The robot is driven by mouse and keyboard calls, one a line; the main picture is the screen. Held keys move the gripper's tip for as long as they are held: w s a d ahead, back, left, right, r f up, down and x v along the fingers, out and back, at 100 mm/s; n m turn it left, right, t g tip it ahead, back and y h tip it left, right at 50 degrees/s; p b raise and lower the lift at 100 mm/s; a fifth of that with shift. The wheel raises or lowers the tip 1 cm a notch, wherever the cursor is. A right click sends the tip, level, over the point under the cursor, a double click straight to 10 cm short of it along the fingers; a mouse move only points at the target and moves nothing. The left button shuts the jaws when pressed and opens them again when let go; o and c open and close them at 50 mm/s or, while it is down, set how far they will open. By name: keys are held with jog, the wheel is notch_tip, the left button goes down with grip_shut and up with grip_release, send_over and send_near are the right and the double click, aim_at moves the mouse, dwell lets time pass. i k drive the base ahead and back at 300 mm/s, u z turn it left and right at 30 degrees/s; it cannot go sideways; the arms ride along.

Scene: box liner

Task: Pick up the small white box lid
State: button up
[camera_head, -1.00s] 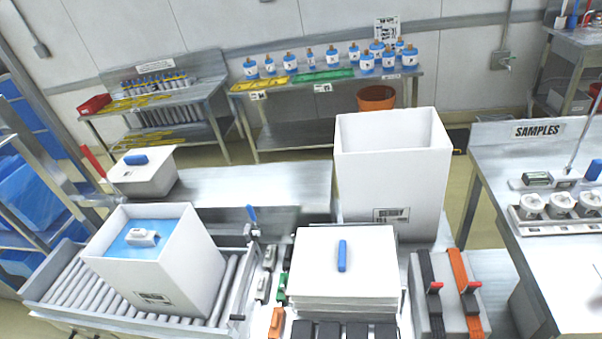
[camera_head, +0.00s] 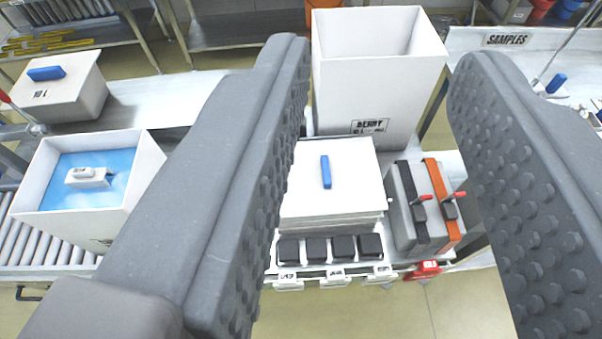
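A stack of flat white lids (camera_head: 300,199) lies on the bench in the middle of the view, and its top lid carries a blue handle (camera_head: 326,172). A white box with a lid and blue handle (camera_head: 60,92), marked "10 L", stands at the upper left. I cannot tell for certain which of these is the small white box lid. My gripper (camera_head: 380,70) is open and empty, its two dark studded fingers wide apart in the foreground. The lid stack shows between the fingers, farther off and not touched. The left finger hides part of the bench.
An open white box (camera_head: 370,95) stands behind the stack. Another open box (camera_head: 130,160) with blue lining and a small white device sits on the roller conveyor (camera_head: 45,240) at left. A grey case with black and orange straps (camera_head: 405,215) stands right of the stack, black blocks (camera_head: 316,249) in front.

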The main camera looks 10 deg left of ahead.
aim_at(333, 178)
jog(key=u, duration=0.1)
jog(key=i, duration=1)
jog(key=z, duration=0.1)
